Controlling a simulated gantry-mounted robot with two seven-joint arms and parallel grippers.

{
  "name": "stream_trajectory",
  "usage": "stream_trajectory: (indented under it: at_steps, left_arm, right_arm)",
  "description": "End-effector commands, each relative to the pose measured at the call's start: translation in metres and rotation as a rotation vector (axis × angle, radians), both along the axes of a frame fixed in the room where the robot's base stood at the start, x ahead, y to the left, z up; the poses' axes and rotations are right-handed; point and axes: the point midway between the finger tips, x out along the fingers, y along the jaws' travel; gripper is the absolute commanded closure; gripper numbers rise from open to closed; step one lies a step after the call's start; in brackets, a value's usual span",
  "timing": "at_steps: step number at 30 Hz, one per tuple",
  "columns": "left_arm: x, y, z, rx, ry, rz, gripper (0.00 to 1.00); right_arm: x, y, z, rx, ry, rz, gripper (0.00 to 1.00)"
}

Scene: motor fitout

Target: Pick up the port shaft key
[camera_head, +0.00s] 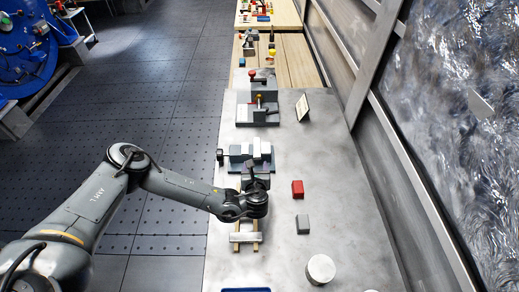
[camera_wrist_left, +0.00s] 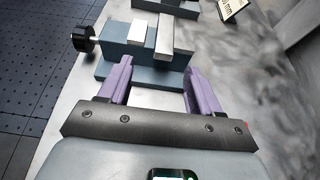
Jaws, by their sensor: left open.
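My left gripper (camera_wrist_left: 158,72) is open, with two purple fingers spread apart and nothing between them. It faces a blue-grey vise-like fixture (camera_wrist_left: 113,70) with a black knob (camera_wrist_left: 83,38). A pale block (camera_wrist_left: 138,33) and a longer silver bar (camera_wrist_left: 164,36) sit on top of the fixture, just beyond the fingertips. I cannot tell for sure which piece is the port shaft key. In the head view the left gripper (camera_head: 252,172) is at the near side of the fixture (camera_head: 236,151), partly hidden by my wrist. My right gripper is not in view.
A red block (camera_head: 297,189), a grey block (camera_head: 302,224) and a white round piece (camera_head: 320,269) stand on the right of the metal bench (camera_head: 345,220). A small wooden-railed stand (camera_head: 243,238) is nearer. Grey fixtures (camera_head: 258,112) and a sign (camera_head: 302,107) stand beyond.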

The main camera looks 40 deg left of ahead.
Motion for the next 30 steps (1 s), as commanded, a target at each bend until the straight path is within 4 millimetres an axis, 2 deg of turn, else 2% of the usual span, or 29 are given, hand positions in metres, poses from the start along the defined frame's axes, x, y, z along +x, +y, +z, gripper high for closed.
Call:
stream_trajectory:
  at_steps: [6,14,24,30]
  left_arm:
    - [0.017,0.013,-0.011,0.000,0.002,0.001,0.36]
    - [0.026,0.019,-0.015,-0.002,0.001,0.000,0.36]
    - [0.056,0.037,-0.031,-0.001,0.000,0.001,0.36]
    - [0.062,0.041,-0.034,-0.003,0.000,-0.001,0.36]
  right_arm:
    - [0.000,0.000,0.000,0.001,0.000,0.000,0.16]
    - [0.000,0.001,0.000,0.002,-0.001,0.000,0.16]
    - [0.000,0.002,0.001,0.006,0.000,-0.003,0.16]
    - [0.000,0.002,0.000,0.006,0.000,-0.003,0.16]
